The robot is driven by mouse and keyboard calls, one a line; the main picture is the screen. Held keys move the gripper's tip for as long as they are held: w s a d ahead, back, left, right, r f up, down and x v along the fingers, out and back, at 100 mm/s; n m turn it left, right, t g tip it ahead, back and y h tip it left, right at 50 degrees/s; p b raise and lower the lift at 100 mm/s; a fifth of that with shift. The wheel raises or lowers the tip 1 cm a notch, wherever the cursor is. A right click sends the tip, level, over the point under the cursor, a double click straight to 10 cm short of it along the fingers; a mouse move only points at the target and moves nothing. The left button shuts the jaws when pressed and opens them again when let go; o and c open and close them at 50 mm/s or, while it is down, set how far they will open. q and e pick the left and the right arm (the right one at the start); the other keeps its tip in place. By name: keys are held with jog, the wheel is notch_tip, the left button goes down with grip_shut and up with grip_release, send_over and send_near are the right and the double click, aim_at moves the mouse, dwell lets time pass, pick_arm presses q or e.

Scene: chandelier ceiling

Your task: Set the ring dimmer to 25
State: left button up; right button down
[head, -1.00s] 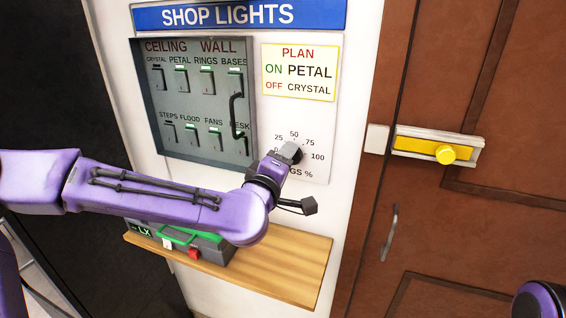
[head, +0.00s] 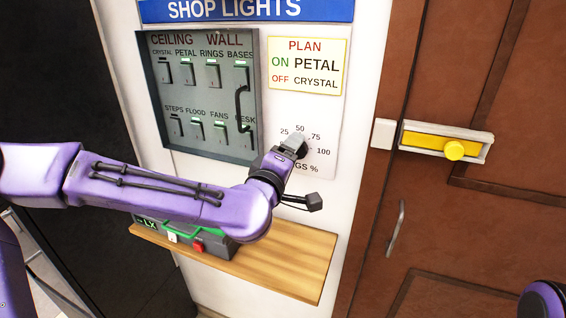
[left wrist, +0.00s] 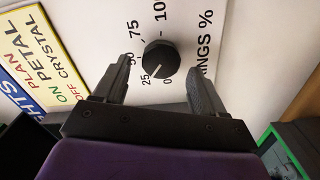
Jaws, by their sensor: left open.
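The ring dimmer is a round black knob (left wrist: 160,58) on a white wall plate, with a scale from 0 to 100 around it. In the left wrist view a pale mark on the knob points down-left, close to the 25. My left gripper (left wrist: 160,74) is open, with one finger on each side of the knob and gaps showing between. In the head view my left gripper (head: 294,146) is at the dial and hides the knob and part of the scale. My right gripper is out of view; only a purple part of my right arm shows at the bottom right.
A grey switch panel (head: 203,101) with a dark handle is left of the dial. A plan note (head: 307,66) is above it. Below are a wooden shelf (head: 285,262) and a grey-green box (head: 208,244). A brown door (head: 470,215) with a yellow bolt (head: 453,149) stands right.

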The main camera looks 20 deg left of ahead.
pick_arm(q)
jog(key=s+b, duration=0.8)
jog(key=s, duration=0.1)
jog(key=shift+s+a, duration=0.2)
jog(key=shift+s, duration=0.2)
